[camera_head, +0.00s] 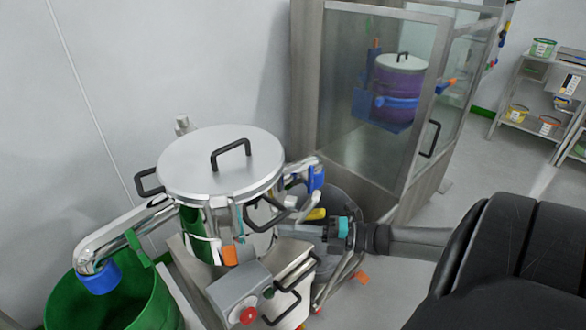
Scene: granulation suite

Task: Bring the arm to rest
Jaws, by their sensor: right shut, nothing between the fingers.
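My right arm (400,240) comes in from the right, with dark links and a teal ring near the wrist. My right gripper (288,231) is shut and empty. It is in front of the steel vessel's right side, close to a black side handle (268,214). I cannot tell whether it touches the vessel. The steel vessel (222,165) has a flat lid with a black handle on top, and the lid is on. My left gripper is out of view.
A green bin (150,300) stands under the vessel's bent steel pipe (120,235) at the lower left. A control box (238,290) with a red button is in front. A glazed cabinet (360,130) holds a purple vessel (399,85). Shelves (535,95) stand back right, beyond open floor.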

